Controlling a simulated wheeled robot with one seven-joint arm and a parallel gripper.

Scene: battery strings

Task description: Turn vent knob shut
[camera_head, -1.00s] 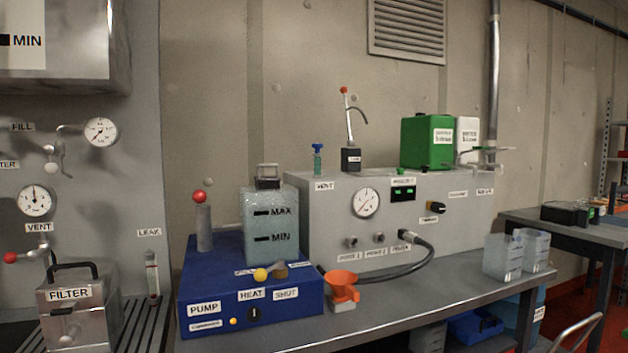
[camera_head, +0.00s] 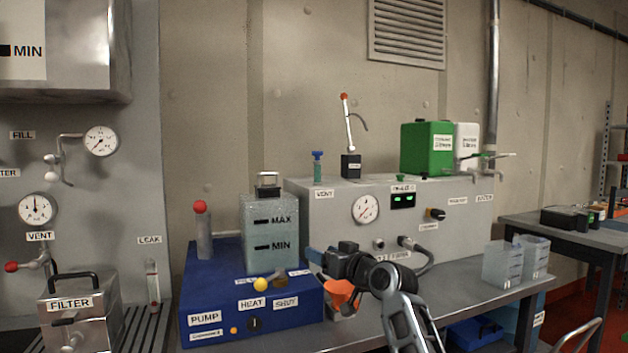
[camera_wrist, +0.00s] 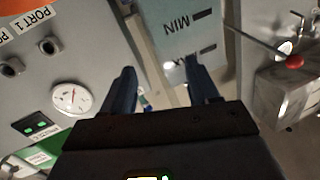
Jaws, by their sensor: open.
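The grey control box has a VENT label (camera_head: 324,194) on its front. Above that label, a blue knob (camera_head: 318,154) on a teal stem stands upright on the box top. A second VENT label (camera_head: 40,236) is on the left wall panel, near a red-ended handle (camera_head: 11,267). My gripper (camera_head: 316,268) is in front of the grey box, lower than the blue knob and apart from it. In the wrist view my gripper (camera_wrist: 162,88) is open, with both dark blue fingers spread and nothing held.
The MIN/MAX vessel (camera_head: 270,225) stands on the blue pump box (camera_head: 205,318), left of my gripper. A black hose (camera_head: 424,262) runs from the grey box. Clear beakers (camera_head: 502,263) stand at the right.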

